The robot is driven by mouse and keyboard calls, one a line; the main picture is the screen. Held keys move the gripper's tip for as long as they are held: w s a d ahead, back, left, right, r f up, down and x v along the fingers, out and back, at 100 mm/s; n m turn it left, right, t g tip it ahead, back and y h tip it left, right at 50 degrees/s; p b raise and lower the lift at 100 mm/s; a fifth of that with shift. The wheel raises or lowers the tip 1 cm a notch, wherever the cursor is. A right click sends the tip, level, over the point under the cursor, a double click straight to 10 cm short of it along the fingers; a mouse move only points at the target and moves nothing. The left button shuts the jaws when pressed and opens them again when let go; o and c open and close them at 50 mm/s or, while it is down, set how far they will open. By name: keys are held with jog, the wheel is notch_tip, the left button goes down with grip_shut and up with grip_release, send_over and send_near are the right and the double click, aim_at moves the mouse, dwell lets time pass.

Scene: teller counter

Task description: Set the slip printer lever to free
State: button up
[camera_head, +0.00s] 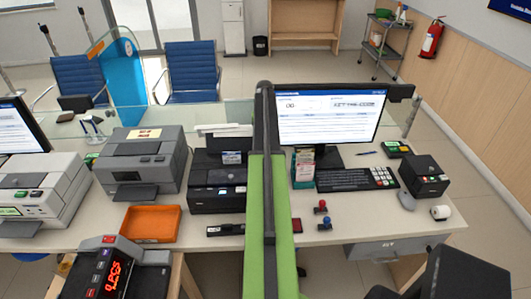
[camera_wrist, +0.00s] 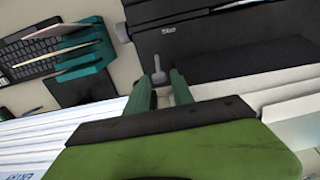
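The slip printer is the black machine (camera_head: 218,188) left of my arm in the head view. Its black body (camera_wrist: 225,30) fills the upper right of the wrist view. A small grey lever (camera_wrist: 158,70) stands at the printer's left side there. My gripper (camera_wrist: 166,78) has its two dark green fingers apart, one on each side of the lever. A gap seems to show between the lever and the fingers; contact cannot be told. The lever's position marking is not readable. In the head view my arm hides the gripper and the lever.
A monitor (camera_head: 325,115) and keyboard (camera_head: 355,179) stand right of the printer. A teal leaflet holder (camera_wrist: 85,55) is at the left in the wrist view. A grey printer (camera_head: 140,160) and an orange tray (camera_head: 151,223) are on the left.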

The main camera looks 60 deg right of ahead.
notch_tip(320, 180, down, 4)
jog(key=shift+r+b, duration=0.15)
jog(key=shift+b, duration=0.95)
jog(key=shift+r, duration=0.15)
jog(key=shift+c, duration=0.3)
